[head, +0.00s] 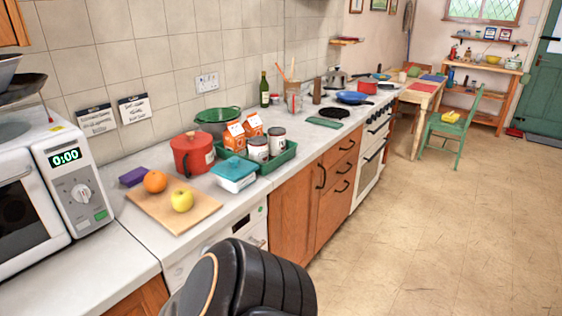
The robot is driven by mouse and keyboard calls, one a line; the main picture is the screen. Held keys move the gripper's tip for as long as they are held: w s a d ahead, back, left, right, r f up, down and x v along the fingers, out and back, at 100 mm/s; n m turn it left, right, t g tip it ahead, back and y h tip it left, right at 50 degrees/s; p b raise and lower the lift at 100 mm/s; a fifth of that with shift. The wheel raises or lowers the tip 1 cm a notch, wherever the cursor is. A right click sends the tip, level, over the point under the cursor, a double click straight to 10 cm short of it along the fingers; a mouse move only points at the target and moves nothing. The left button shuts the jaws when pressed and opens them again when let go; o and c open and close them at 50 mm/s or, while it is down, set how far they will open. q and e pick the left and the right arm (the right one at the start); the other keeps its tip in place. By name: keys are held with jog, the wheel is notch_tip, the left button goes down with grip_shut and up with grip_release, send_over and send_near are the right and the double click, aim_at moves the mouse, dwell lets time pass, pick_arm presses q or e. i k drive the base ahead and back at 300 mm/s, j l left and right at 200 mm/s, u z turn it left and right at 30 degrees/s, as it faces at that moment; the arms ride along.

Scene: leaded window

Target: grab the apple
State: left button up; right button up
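A yellow-green apple (182,200) sits on a wooden cutting board (172,220) on the counter at the left. An orange (155,181) lies on the same board, just behind and to the left of the apple, close to it. A dark, ribbed part of my own body shows at the bottom centre, below and to the right of the board. No gripper fingers show in the head view, so neither gripper is seen at the apple.
A microwave (78,190) stands left of the board. A teal-lidded box (234,175), a red pot (192,155) and a green tray (285,160) with jars and cartons stand behind and right. The counter's front edge runs close below the board. Floor (400,230) at right is clear.

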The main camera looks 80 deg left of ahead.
aim_at(181, 199)
jog(key=u, duration=3.8)
jog(key=l+u, duration=0.2)
jog(key=u, duration=0.2)
jog(key=l+u, duration=0.2)
jog(key=u, duration=0.15)
jog(key=l+u, duration=0.25)
jog(key=u, duration=0.15)
jog(key=l+u, duration=0.25)
jog(key=l, duration=0.2)
jog(key=k+l+u, duration=0.2)
jog(key=l, duration=0.2)
